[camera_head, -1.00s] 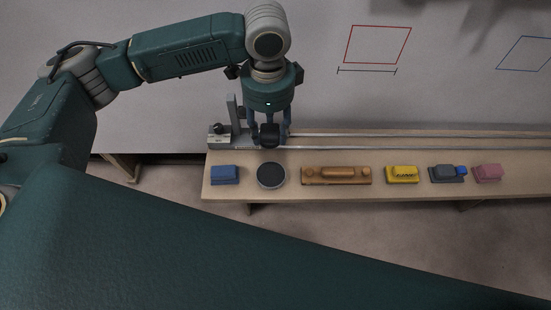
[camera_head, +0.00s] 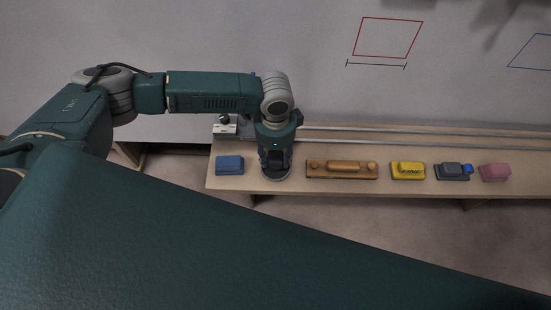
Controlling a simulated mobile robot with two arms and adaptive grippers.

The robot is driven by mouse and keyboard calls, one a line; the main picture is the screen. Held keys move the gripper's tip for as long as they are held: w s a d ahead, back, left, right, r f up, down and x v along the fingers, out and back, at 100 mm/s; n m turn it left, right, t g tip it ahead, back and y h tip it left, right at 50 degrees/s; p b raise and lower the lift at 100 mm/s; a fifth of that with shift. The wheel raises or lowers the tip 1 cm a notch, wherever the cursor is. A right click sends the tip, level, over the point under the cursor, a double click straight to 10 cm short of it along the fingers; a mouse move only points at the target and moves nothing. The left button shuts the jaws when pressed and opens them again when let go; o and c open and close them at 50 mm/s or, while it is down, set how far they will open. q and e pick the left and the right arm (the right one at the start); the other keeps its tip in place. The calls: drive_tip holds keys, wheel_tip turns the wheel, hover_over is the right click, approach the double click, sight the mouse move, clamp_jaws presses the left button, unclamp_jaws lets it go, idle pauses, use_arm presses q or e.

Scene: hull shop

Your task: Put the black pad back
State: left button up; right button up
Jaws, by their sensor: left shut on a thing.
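My left gripper (camera_head: 275,163) is shut on a small black thing, most likely the black pad (camera_head: 276,158), seen as a dark shape between the fingers. The gripper points down over a round grey-rimmed dish (camera_head: 275,178) on the bench. The hand and fingers cover most of the dish, so I cannot tell whether the pad touches it. My right gripper is not in view.
On the wooden bench (camera_head: 410,185) a blue block (camera_head: 229,165) lies left of the dish. To the right are a brown wooden block (camera_head: 342,174), a yellow block (camera_head: 407,170), a grey-and-blue block (camera_head: 452,171) and a pink block (camera_head: 495,172). Rails (camera_head: 400,141) run behind.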

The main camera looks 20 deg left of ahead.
sight(276, 156)
use_arm(q)
wheel_tip(276, 156, down, 2)
drive_tip(key=shift+f, duration=0.2)
drive_tip(key=shift+c, duration=0.2)
drive_tip(key=o, duration=1.1)
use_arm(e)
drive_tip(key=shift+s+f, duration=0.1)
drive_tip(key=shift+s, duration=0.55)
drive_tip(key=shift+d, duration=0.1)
use_arm(q)
wheel_tip(276, 156, up, 12)
drive_tip(key=shift+r, duration=0.1)
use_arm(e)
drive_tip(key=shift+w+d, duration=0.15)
